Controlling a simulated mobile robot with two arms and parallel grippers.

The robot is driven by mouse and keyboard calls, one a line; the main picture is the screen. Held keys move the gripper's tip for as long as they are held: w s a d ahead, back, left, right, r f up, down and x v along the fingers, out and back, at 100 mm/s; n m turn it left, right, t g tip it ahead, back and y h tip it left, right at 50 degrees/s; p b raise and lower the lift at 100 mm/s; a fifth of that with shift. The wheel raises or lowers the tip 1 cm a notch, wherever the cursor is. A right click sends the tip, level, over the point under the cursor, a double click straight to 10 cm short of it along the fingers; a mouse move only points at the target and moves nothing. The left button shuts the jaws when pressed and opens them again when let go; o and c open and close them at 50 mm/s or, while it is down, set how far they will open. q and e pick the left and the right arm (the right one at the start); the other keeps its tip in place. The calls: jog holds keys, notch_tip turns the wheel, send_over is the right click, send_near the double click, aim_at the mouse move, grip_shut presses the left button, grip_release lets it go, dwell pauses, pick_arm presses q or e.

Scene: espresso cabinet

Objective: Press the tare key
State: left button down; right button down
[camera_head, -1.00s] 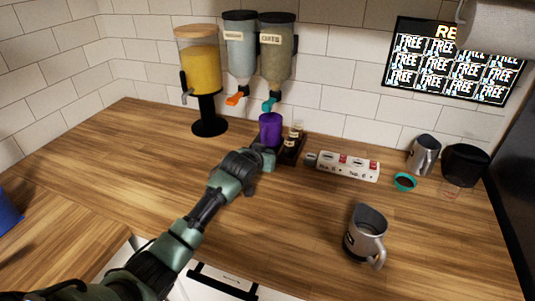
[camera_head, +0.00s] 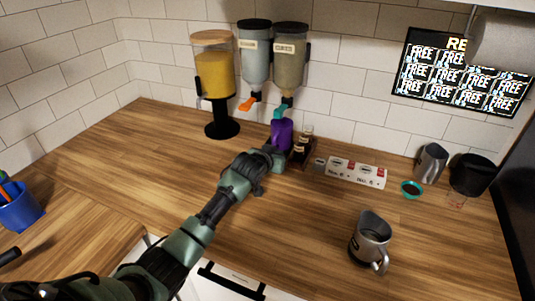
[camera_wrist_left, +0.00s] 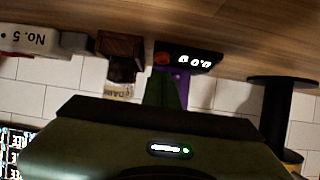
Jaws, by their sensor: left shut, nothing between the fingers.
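The black scale (camera_wrist_left: 195,57) shows in the left wrist view, upside down, with lit white digits that look like zeros. A round orange-red key (camera_wrist_left: 162,59) sits at the left of its front face. My left gripper (camera_wrist_left: 164,80) is shut and empty, its green fingers pointing at the scale close to that key; I cannot tell whether they touch. A purple cup (camera_wrist_left: 183,86) shows behind the fingers. In the head view the left gripper (camera_head: 275,155) is in front of the purple cup (camera_head: 281,134) and hides most of the scale. My right gripper is not in view.
Small bottles in a wooden holder (camera_head: 304,160) stand right of the cup, beside a white numbered box (camera_head: 355,173). Dispensers (camera_head: 255,55) stand behind. A steel pitcher (camera_head: 370,240) is at front right, a blue pen cup (camera_head: 18,210) at far left. The counter's left part is clear.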

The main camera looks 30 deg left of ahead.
pick_arm(q)
jog(key=b+v, duration=0.1)
jog(key=v, duration=0.1)
jog(key=shift+s+d+r, duration=0.1)
jog(key=shift+s+r, duration=0.15)
jog(key=b+v, duration=0.1)
jog(key=v, duration=0.7)
jog(key=shift+r, duration=0.25)
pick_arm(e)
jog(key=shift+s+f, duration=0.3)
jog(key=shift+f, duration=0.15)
